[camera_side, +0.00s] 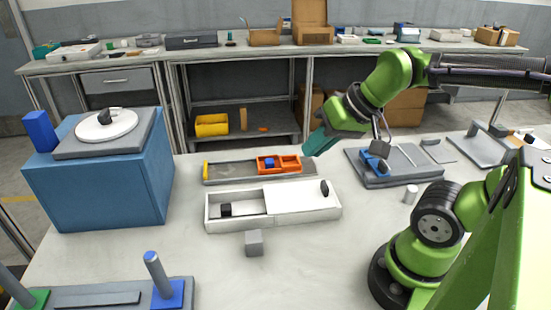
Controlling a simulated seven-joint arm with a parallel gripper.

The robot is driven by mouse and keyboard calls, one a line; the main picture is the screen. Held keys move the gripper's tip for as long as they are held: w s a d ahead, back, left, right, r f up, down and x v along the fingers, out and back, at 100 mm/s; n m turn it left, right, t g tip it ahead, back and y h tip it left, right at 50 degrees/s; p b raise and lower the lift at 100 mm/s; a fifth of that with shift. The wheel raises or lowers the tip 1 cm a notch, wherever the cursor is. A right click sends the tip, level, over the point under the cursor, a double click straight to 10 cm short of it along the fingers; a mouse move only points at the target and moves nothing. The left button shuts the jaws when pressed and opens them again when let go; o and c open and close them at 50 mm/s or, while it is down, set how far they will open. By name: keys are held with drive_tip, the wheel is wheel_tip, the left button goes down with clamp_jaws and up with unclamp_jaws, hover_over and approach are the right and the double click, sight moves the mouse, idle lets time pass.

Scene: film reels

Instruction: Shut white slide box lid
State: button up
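The white slide box (272,222) lies on the light table in front of my arm. Its white lid (293,198) covers the right part and has an upright black knob (324,187) near its right end. The left part is open and a small black block (225,209) sits inside. My gripper (318,142) is in the air behind and above the box's right end, apart from the lid, its teal fingers pointing down and left. The fingers overlap in this view, so their opening is hidden.
A grey tray with an orange holder (279,164) lies behind the box. A grey cube (254,243) stands just in front. A grey board with a blue part (375,163) and a small white cylinder (410,194) are to the right. A blue stand (105,185) is left.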

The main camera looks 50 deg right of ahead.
drive_tip(key=d+f+m, duration=0.1)
drive_tip(key=d, duration=0.1)
drive_tip(key=d+f+m+g, duration=0.1)
drive_tip(key=d+m, duration=0.1)
drive_tip(key=d, duration=0.1)
drive_tip(key=d+f+m, duration=0.1)
drive_tip(key=d+m, duration=0.1)
drive_tip(key=d, duration=0.1)
drive_tip(key=shift+w+d+g+h, duration=0.15)
drive_tip(key=shift+d+g+h, duration=0.15)
drive_tip(key=shift+h, duration=0.1)
clamp_jaws()
drive_tip(key=s+d+f+m+g+y, duration=0.1)
drive_tip(key=s+d+f+m, duration=0.15)
drive_tip(key=d+m, duration=0.35)
drive_tip(key=s+d+f+m+g+y, duration=0.1)
drive_tip(key=s+d+f+m, duration=0.15)
drive_tip(key=d+m, duration=0.4)
drive_tip(key=shift+w+a+f+m+y, duration=0.1)
drive_tip(key=shift+w+a+f+m, duration=0.7)
drive_tip(key=shift+a+f, duration=0.55)
drive_tip(key=shift+w+a+f+m+y, duration=0.1)
drive_tip(key=shift+w+a+f+m, duration=0.65)
drive_tip(key=shift+a+f, duration=0.55)
drive_tip(key=shift+w+a+f+m+y, duration=0.1)
drive_tip(key=shift+w+a+f+m, duration=0.5)
drive_tip(key=shift+w+a+f, duration=0.7)
drive_tip(key=shift+s+d+f, duration=0.1)
drive_tip(key=shift+s+f, duration=0.05)
drive_tip(key=shift+s, duration=0.15)
